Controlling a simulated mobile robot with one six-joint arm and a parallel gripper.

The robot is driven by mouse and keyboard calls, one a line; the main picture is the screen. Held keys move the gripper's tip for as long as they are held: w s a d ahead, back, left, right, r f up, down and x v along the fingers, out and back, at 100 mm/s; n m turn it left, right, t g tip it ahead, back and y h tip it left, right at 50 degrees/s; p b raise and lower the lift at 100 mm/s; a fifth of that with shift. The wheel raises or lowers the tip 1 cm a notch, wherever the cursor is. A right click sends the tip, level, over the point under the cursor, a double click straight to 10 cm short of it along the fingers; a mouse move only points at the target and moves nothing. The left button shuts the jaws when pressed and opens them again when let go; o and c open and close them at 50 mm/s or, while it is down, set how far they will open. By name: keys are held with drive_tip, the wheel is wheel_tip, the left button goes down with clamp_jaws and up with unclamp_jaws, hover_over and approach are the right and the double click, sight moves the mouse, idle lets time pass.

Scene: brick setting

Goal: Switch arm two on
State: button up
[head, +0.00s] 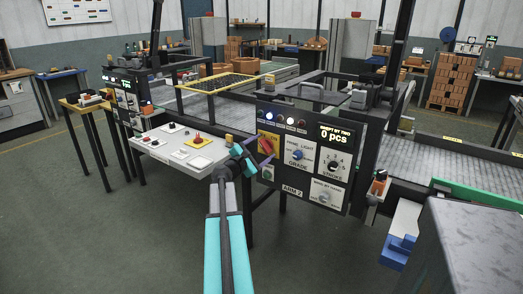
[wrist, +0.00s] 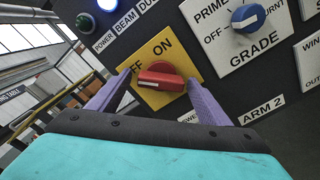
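The arm two panel (head: 312,155) is a dark box facing me, marked ARM 2. On its left side is a yellow plate (wrist: 176,54) lettered OFF and ON, with a red rotary knob (wrist: 160,77). The knob also shows in the head view (head: 268,145). In the head view my gripper (head: 261,153) reaches up to the plate; whether a finger touches the panel is unclear.
A blue GRADE knob (wrist: 247,17) sits right of the yellow plate. Further right are a black STROKE knob (head: 335,163) and a display (head: 336,134) reading 0 pcs. A blue-white lamp (wrist: 108,4) is lit above. A pale control desk (head: 182,147) stands left of the panel.

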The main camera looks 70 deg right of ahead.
drive_tip(key=c, duration=1)
drive_tip(key=shift+o, duration=0.2)
drive_tip(key=shift+s+a, duration=0.1)
drive_tip(key=shift+a, duration=0.05)
